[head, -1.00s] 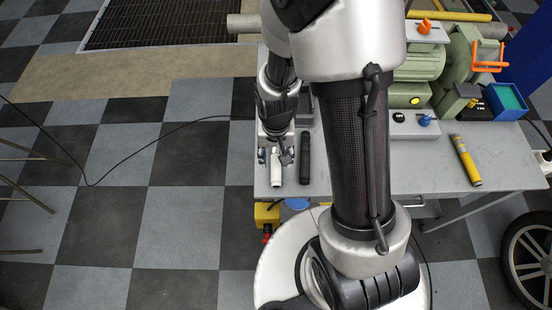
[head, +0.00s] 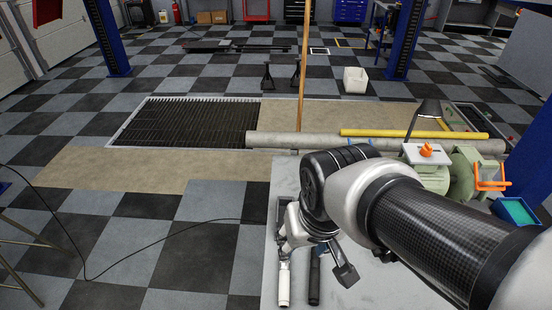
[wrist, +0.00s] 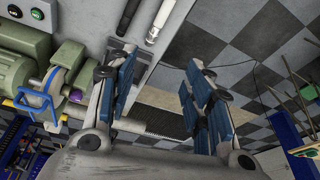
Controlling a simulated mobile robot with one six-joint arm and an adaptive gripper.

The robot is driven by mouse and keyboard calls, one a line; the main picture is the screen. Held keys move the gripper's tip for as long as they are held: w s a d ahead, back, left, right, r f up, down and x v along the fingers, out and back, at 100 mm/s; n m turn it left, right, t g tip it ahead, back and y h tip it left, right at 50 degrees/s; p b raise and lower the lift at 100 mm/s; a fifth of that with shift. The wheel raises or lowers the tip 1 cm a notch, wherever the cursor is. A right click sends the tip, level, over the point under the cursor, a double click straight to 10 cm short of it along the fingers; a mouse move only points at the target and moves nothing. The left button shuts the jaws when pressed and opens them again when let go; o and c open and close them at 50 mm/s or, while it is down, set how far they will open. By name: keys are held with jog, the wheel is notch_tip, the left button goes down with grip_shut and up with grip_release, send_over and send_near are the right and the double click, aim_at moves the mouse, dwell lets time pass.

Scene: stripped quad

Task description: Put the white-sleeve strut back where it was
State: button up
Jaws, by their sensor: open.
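The white-sleeve strut (head: 284,284) lies on the grey bench (head: 284,186) near its left edge. It also shows in the wrist view (wrist: 161,20), beyond my fingertips. A black strut (head: 314,282) lies beside it on the right. My gripper (wrist: 162,60) is open, its blue-padded fingers spread wide with nothing between them. In the head view my gripper hangs close to the far ends of both struts and partly hides them. I cannot tell its exact height above the bench.
A grey pipe (head: 390,141) and a yellow pipe (head: 400,132) run behind. A cable crosses the open checkered floor at left.

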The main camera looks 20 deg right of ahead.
jog(key=s+r+n+t, duration=0.1)
jog(key=s+r, duration=0.3)
jog(key=s, duration=0.1)
jog(key=shift+s+d+r, duration=0.15)
jog(key=shift+s+r, duration=0.05)
jog(key=shift+s, duration=0.1)
jog(key=shift+d, duration=0.1)
dwell(1.1)
